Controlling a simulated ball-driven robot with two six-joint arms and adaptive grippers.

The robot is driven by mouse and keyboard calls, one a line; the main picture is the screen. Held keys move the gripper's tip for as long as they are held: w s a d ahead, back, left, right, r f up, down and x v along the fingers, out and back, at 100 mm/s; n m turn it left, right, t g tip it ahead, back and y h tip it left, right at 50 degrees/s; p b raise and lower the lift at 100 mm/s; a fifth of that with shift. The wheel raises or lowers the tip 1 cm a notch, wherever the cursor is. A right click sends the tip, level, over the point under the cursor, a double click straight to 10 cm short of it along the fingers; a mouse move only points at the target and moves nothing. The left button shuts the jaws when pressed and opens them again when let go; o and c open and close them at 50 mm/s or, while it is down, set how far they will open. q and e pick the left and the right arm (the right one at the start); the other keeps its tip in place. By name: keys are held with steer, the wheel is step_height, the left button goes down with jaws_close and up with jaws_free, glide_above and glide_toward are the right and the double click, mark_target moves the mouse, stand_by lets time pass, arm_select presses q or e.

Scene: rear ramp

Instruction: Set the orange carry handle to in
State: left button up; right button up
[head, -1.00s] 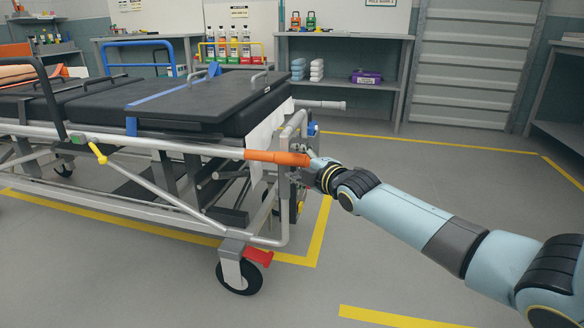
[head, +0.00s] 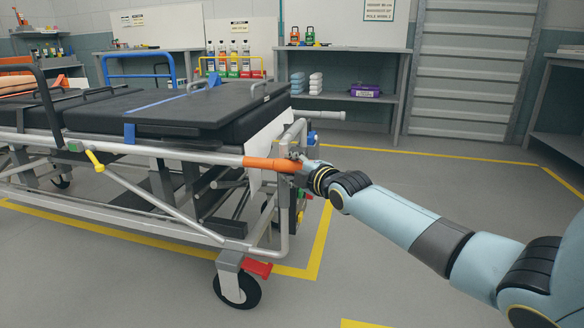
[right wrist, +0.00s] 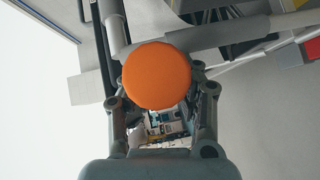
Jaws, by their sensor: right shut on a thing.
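The orange carry handle (head: 268,164) is a round grip at the right end of the stretcher's silver side rail. In the right wrist view its round orange end (right wrist: 156,76) faces the camera between the fingers. My right gripper (head: 297,168) is at the handle's outer end, shut on it; the fingers partly hide that end. The stretcher (head: 190,149) has a black mattress with a blue strap on a silver frame. My left gripper is not in view.
A black caster wheel (head: 237,290) with a red pedal (head: 257,269) stands below the handle. Yellow floor lines (head: 318,245) run around the stretcher. A grey shelf (head: 345,95) with a purple case (head: 365,90) stands behind. The floor at the right is open.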

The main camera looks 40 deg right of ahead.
mark_target(280, 168)
jaws_close()
steer(key=shift+w+a, duration=0.15)
steer(key=shift+a, duration=0.05)
steer(key=w+a+b, duration=0.2)
steer(key=shift+w+a+f, duration=0.1)
steer(key=shift+w+a, duration=0.05)
steer(key=shift+w, duration=0.25)
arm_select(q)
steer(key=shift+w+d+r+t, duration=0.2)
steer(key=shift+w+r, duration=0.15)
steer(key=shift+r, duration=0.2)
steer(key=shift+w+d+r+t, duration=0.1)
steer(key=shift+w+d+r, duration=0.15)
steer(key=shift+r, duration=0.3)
arm_select(e)
steer(key=shift+w, duration=0.1)
steer(key=o, duration=0.9)
jaws_free()
